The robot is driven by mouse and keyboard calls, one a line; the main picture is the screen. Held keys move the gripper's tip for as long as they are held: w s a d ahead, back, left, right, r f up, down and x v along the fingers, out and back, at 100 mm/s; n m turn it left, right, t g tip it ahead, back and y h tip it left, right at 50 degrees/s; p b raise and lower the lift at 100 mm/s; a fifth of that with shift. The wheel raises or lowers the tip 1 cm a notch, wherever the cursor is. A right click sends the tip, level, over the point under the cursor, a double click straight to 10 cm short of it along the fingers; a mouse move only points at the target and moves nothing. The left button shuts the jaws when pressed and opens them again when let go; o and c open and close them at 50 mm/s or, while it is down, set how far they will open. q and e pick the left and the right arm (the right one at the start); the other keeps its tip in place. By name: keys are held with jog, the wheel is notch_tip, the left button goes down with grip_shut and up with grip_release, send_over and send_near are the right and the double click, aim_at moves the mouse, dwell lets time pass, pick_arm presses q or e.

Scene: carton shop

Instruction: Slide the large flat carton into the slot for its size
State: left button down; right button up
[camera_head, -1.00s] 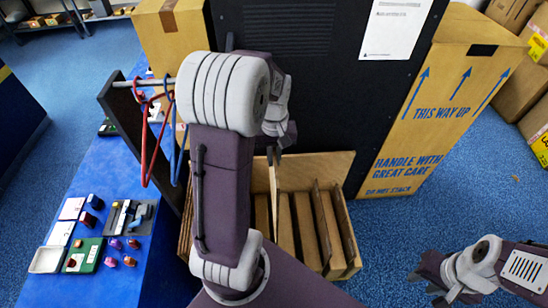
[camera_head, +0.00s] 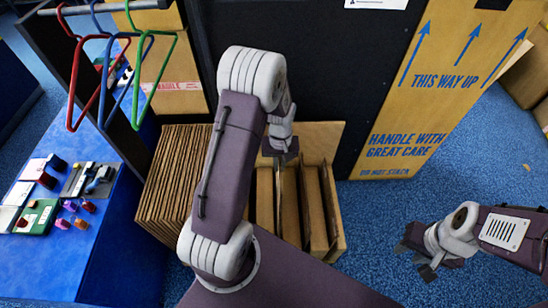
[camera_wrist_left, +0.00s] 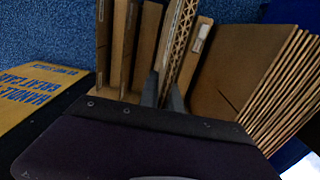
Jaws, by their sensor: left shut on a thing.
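My left gripper (camera_head: 281,158) hangs above the wooden slotted rack (camera_head: 336,215). It is shut on a thin flat carton (camera_wrist_left: 183,38), whose corrugated edge shows between the fingers in the left wrist view (camera_wrist_left: 162,92). The carton (camera_head: 278,192) points down among the rack's upright dividers (camera_head: 290,205); how deep it sits is hard to tell. My arm hides the rack's left part. In the left wrist view, dividers (camera_wrist_left: 122,45) stand left of the carton, and a board with a pale label (camera_wrist_left: 202,35) stands right of it. My right gripper (camera_head: 415,256) is open and empty over the floor.
Brown flat cartons (camera_head: 172,180) stand packed left of the rack. A blue table (camera_head: 70,265) with small items is at the left, under hanging coloured hangers (camera_head: 108,70). A dark panel (camera_head: 300,60) and a tall printed carton (camera_head: 435,100) stand behind.

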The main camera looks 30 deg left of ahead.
pick_arm(q)
notch_tip(320, 180, down, 29)
jog(key=b, duration=2.2)
jog(key=c, duration=1.5)
grip_release()
jog(key=shift+o, duration=0.2)
notch_tip(320, 180, up, 9)
jog(key=p, duration=0.3)
